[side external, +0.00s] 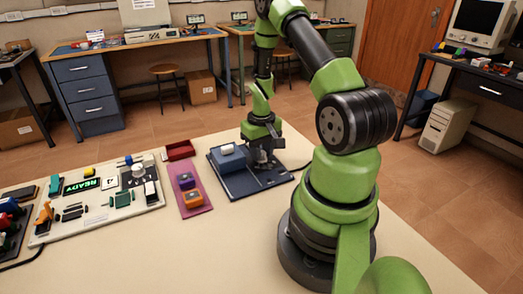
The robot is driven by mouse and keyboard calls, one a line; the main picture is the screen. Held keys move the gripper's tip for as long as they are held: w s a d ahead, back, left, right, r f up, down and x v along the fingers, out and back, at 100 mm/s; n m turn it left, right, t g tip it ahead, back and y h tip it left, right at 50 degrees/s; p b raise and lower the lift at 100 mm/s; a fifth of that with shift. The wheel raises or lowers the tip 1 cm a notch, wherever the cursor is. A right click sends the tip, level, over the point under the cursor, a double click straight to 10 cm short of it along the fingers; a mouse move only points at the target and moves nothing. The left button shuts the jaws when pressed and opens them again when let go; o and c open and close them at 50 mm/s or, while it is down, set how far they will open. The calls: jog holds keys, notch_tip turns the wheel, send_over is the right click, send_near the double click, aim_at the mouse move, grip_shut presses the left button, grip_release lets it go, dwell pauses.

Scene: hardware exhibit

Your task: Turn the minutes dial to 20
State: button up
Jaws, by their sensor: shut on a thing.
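A dark blue panel (256,188) lies on the table, with a raised blue box (229,157) on its left part. My gripper (264,163) points down over the panel, just right of the blue box. It is shut on a small part there, which I take to be the minutes dial; the fingers mostly hide it. The dial's marks and its setting cannot be read from this view.
Left of the panel are a pink mat (196,211) with a purple and an orange block, a red tray (179,149), and a pale board (97,217) with several parts and a READY display (77,185). The table in front is clear.

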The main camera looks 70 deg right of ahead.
jog(key=shift+m, duration=0.6)
jog(key=o, duration=0.9)
jog(key=shift+o, duration=0.2)
notch_tip(320, 180, up, 10)
